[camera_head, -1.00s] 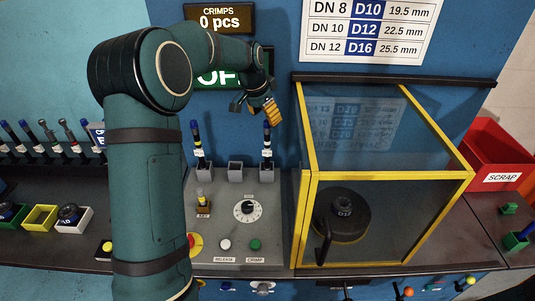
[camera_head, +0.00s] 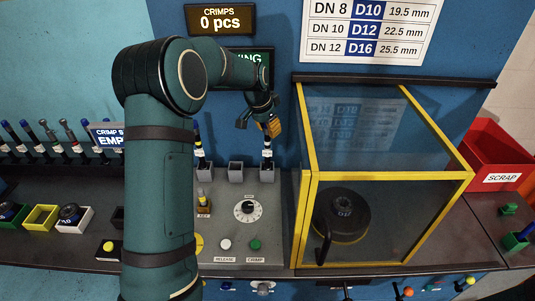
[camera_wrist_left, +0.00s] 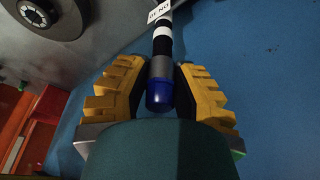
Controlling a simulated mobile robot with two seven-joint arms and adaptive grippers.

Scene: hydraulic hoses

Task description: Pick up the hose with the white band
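A dark hose with a blue end, a grey sleeve, a white band and a white tag stands upright in the right grey holder (camera_head: 267,174). This hose (camera_head: 267,146) is directly below my left gripper (camera_head: 266,124). In the left wrist view the hose (camera_wrist_left: 162,45) lies between the yellow-backed fingers of my left gripper (camera_wrist_left: 160,80). The fingers are open on both sides of its blue end, with narrow gaps. Another blue-ended hose (camera_head: 198,150) stands in the left holder, partly behind my arm. My right gripper is not in view.
The middle grey holder (camera_head: 236,172) is empty. A yellow-framed clear guard box (camera_head: 305,215) stands close on the right, with a red scrap bin (camera_head: 495,160) beyond. A dial (camera_head: 247,209) and buttons sit in front. Several hoses stand in a rack at the left.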

